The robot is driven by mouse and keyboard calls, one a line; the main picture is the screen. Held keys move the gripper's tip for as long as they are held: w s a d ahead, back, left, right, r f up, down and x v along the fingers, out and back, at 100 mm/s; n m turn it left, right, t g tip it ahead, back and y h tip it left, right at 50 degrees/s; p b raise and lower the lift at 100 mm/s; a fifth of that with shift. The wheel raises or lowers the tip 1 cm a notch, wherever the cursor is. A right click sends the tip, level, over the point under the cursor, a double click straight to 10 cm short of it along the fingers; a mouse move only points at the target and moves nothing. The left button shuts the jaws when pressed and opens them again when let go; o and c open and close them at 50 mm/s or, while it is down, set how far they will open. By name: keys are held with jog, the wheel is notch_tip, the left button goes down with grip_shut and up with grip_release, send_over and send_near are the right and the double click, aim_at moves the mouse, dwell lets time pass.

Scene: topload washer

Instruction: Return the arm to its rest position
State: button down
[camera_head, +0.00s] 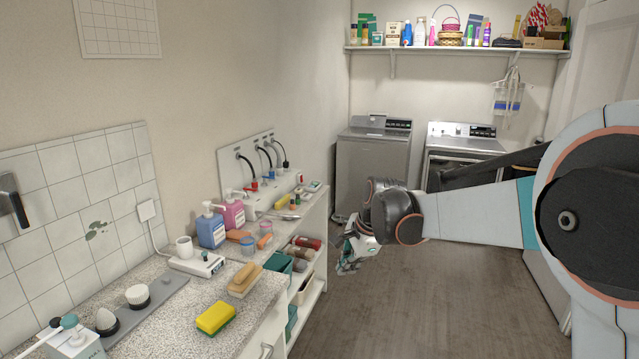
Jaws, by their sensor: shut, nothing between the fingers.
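My arm reaches in from the right edge of the head view and stretches left across the middle of the room. My gripper (349,257) is at its end, pointing down and to the left over the open floor. It is shut and holds nothing. It is to the right of the shelf unit and apart from it in the picture. The top-load washer (372,165) stands behind it at the back wall, and its lid appears down. The fingers are small in the view, and the arm's links hide part of the floor and the right-hand machine.
A speckled counter (185,325) with a sponge (216,318), brushes and bottles runs along the left. A white shelf unit (312,283) adjoins it. A second machine (455,150) stands at the back right. A wall shelf (460,48) holds several items. The wooden floor (420,310) is clear.

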jog(key=s+d+r+n+t, duration=0.1)
jog(key=s+d+r+n, duration=0.4)
jog(key=s, duration=0.5)
jog(key=s+d+f+n+t+h, duration=0.1)
jog(key=s+d+n, duration=0.3)
jog(key=s, duration=0.8)
jog(key=s+d+f+n+t+h, duration=0.1)
jog(key=s+d+n, duration=0.2)
jog(key=s, duration=0.9)
jog(key=shift+d+f+n+t+h, duration=0.2)
jog(key=shift+d+n+t+h, duration=0.15)
jog(key=shift+n, duration=0.75)
